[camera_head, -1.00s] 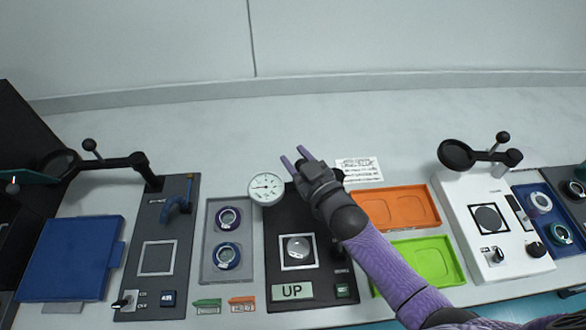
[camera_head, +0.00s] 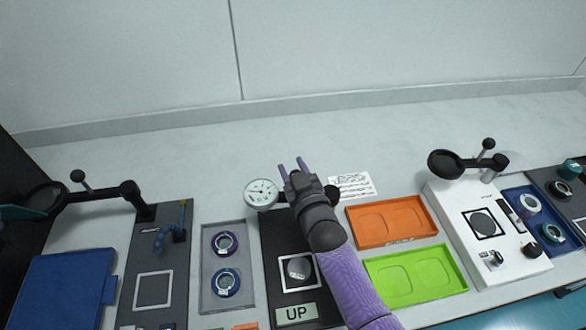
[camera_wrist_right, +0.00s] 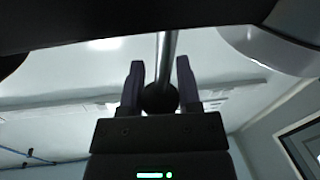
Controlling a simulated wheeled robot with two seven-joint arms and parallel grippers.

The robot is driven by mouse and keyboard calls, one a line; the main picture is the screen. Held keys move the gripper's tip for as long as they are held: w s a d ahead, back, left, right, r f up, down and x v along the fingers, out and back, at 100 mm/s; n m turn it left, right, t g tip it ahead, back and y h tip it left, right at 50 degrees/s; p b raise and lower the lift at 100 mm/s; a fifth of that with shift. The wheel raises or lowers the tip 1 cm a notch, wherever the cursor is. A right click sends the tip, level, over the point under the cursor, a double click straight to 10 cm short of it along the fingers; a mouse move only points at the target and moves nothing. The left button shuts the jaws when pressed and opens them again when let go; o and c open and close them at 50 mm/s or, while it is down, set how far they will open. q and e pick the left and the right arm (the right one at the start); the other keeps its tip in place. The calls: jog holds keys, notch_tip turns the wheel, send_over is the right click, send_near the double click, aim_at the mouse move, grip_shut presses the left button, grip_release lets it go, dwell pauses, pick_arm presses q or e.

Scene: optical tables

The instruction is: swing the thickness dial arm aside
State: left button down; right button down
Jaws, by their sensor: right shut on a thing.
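The thickness dial (camera_head: 262,194) is a white round gauge at the back left edge of a black instrument base (camera_head: 268,240) in the head view. A round metallic disc (camera_head: 299,268) lies in the white-framed square on that base, clear of the dial. My right gripper (camera_head: 292,166) is beside the dial, to its right, and covers most of the dial arm. In the right wrist view my right gripper (camera_wrist_right: 160,90) is shut on a black ball knob (camera_wrist_right: 160,99) with a metal rod (camera_wrist_right: 168,55) running up from it.
A grey tray (camera_head: 211,305) with two ringed lenses is left; an orange tray (camera_head: 436,232) and a green tray (camera_head: 455,276) are right. Similar instruments stand at both sides.

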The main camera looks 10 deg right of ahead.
jog(key=c, duration=0.6)
grip_release()
jog(key=o, duration=0.3)
pick_arm(q)
jog(key=shift+a, duration=0.45)
jog(key=shift+w+d+r+p, duration=0.1)
jog(key=shift+d+r+p, duration=0.15)
jog(key=shift+r+p, duration=0.35)
jog(key=shift+d+r+p, duration=0.2)
jog(key=shift+r+p, duration=0.4)
pick_arm(e)
jog(key=s+d, duration=0.1)
jog(key=s, duration=0.8)
jog(key=shift+s, duration=0.4)
